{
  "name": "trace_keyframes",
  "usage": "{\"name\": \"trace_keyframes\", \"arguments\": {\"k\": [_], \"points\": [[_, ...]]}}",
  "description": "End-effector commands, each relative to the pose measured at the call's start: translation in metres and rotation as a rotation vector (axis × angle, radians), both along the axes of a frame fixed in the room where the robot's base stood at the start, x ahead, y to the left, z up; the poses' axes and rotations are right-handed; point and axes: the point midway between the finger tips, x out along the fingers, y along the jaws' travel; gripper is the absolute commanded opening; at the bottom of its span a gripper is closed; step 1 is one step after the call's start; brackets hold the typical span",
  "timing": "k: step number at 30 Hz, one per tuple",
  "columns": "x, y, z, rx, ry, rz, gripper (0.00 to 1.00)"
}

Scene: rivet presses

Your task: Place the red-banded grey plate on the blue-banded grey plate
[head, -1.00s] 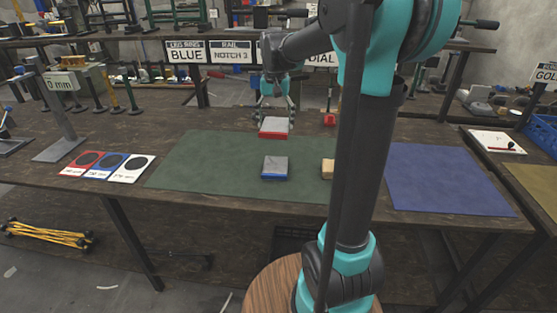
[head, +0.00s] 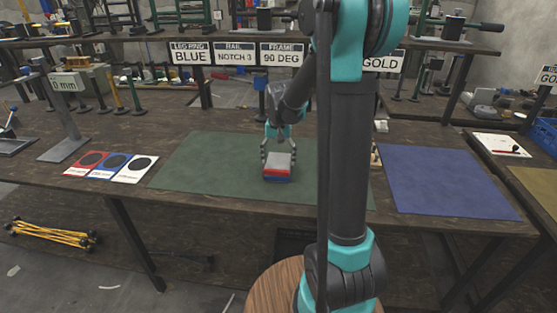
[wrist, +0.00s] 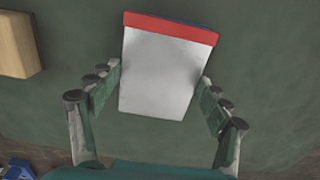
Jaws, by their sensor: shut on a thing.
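The red-banded grey plate (head: 279,162) is right over the blue-banded grey plate (head: 277,179) on the green mat. Their edges look close together in the head view, and I cannot tell whether they touch. In the wrist view the red-banded plate (wrist: 160,72) fills the middle, its red band at the far edge. A thin blue strip of the lower plate (wrist: 175,20) shows just beyond that band; the rest is hidden. My gripper (head: 279,157) is shut on the red-banded plate, with a finger at each side; it also shows in the wrist view (wrist: 158,90).
The green mat (head: 200,165) is clear to the left of the plates. A wooden block (wrist: 18,45) lies on the mat at the wrist view's upper left. A blue mat (head: 440,180) lies to the right, and red, blue and white cards (head: 110,166) to the left.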

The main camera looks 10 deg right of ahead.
Motion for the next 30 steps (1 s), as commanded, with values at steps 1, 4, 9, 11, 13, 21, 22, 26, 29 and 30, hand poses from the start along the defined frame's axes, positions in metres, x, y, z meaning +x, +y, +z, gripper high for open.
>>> {"name": "trace_keyframes", "arguments": {"k": [1,4,9,11,13,21,22,26,29,30], "points": [[0.0002,0.0,-0.0011,0.0,0.0,0.0,0.21],[0.0001,0.0,-0.0011,0.0,0.0,0.0,0.21],[0.0001,0.0001,-0.0019,0.0,0.0,0.0,0.21],[0.0002,0.0,-0.0035,0.0,0.0,0.0,0.21],[0.0002,0.0,-0.0035,0.0,0.0,0.0,0.84],[0.0001,0.0,-0.0033,0.0,0.0,0.0,0.98],[0.0001,0.0,-0.0033,0.0,0.0,0.0,0.98],[0.0001,0.0,-0.0029,0.0,0.0,0.0,0.98],[-0.0001,0.0,0.0009,0.0,0.0,0.0,0.98],[-0.0001,0.0,0.0041,0.0,0.0,0.0,0.98]]}}
